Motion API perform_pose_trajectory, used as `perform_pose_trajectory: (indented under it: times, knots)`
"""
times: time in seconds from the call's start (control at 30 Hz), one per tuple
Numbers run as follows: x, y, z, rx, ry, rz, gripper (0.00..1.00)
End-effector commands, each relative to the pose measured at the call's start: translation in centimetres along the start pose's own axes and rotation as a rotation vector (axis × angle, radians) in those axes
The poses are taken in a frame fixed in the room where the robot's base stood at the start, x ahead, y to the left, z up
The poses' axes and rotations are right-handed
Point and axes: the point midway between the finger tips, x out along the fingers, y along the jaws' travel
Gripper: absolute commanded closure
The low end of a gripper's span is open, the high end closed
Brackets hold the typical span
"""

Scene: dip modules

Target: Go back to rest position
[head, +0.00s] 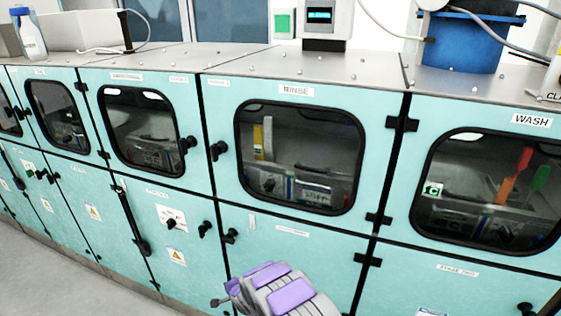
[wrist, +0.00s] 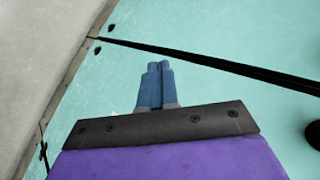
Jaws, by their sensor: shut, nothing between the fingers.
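My gripper (wrist: 160,66) shows in the wrist view as two blue fingers pressed together, shut with nothing between them. It points toward the lower teal cabinet front and touches nothing that I can see. In the head view, part of my purple and grey arm (head: 285,292) shows at the bottom middle, low in front of the cabinets. The fingers cannot be made out in the head view.
Teal cabinets with dark windows line the view, including the RINSE door (head: 297,158) and the WASH door (head: 495,185). Black knobs (head: 218,150) and hinges stick out. A blue container (head: 462,42) stands on the grey top (head: 300,62). Open floor (head: 40,255) lies at lower left.

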Motion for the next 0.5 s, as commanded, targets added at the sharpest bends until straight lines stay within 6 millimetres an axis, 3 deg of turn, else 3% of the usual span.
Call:
perform_pose_trajectory:
  times: [0.17,0.5]
  knots:
    - [-2.7,-1.8,-3.3,-0.063,0.059,0.043,1.00]
    - [-14.5,-4.3,-12.8,-0.243,0.204,0.247,1.00]
